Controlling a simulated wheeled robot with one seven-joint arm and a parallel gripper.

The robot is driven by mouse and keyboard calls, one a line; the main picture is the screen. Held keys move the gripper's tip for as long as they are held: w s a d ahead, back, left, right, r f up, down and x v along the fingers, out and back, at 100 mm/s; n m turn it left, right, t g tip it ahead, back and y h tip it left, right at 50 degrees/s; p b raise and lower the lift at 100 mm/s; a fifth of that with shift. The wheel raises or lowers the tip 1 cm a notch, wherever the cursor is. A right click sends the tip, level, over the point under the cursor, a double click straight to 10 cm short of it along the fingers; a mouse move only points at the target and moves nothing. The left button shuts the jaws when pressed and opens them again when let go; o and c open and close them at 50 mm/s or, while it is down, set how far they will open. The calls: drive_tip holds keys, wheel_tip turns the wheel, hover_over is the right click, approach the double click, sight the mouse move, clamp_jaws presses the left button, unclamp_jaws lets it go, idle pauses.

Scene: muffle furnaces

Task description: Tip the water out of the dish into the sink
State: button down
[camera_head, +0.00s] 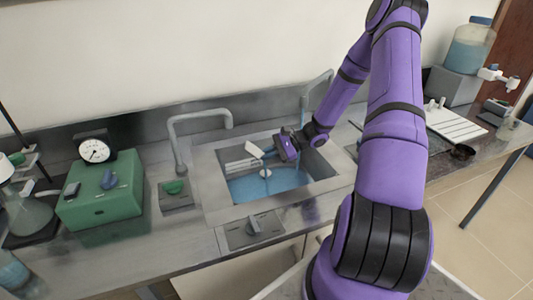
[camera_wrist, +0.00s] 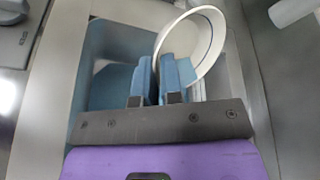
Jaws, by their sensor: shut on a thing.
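A white dish (camera_wrist: 211,45) is tilted on its edge in the wrist view, its round rim facing partly to the camera. My gripper (camera_wrist: 169,70) is shut on the dish's rim with its two blue-grey fingers. In the head view my gripper (camera_head: 275,147) is over the sink, and a small pale part of the dish (camera_head: 254,149) shows to its left. The sink (camera_head: 208,186) is a metal basin set in the counter, with a blue inside. Whether any water is in the dish cannot be seen.
A grey tap (camera_head: 173,139) stands at the sink's left, and another (camera_head: 306,92) at its back right. A green box (camera_head: 105,195) with a dial gauge (camera_head: 95,149) and a flask (camera_head: 25,213) are at the left.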

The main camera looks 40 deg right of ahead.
drive_tip(key=m+t+y, duration=0.1)
drive_tip(key=m+y, duration=0.1)
drive_tip(key=f+m+t+y, duration=0.1)
drive_tip(key=m+t+y, duration=0.1)
drive_tip(key=y, duration=0.1)
drive_tip(key=a+m+t+y, duration=0.1)
drive_tip(key=m+t+y, duration=0.1)
drive_tip(key=y, duration=0.1)
drive_tip(key=shift+f, duration=0.35)
idle(1.4)
drive_tip(key=n+g+h, duration=0.2)
drive_tip(key=r+n+g, duration=0.1)
drive_tip(key=shift+d+h, duration=0.25)
drive_tip(key=shift+h, duration=0.15)
drive_tip(key=shift+d+r+n+g+h, duration=0.1)
drive_tip(key=shift+n+g+h, duration=0.2)
drive_tip(key=shift+n+h, duration=0.3)
drive_tip(key=shift+d+r+n+g+h, duration=0.1)
drive_tip(key=shift+n+g+h, duration=0.25)
drive_tip(key=shift+h, duration=0.45)
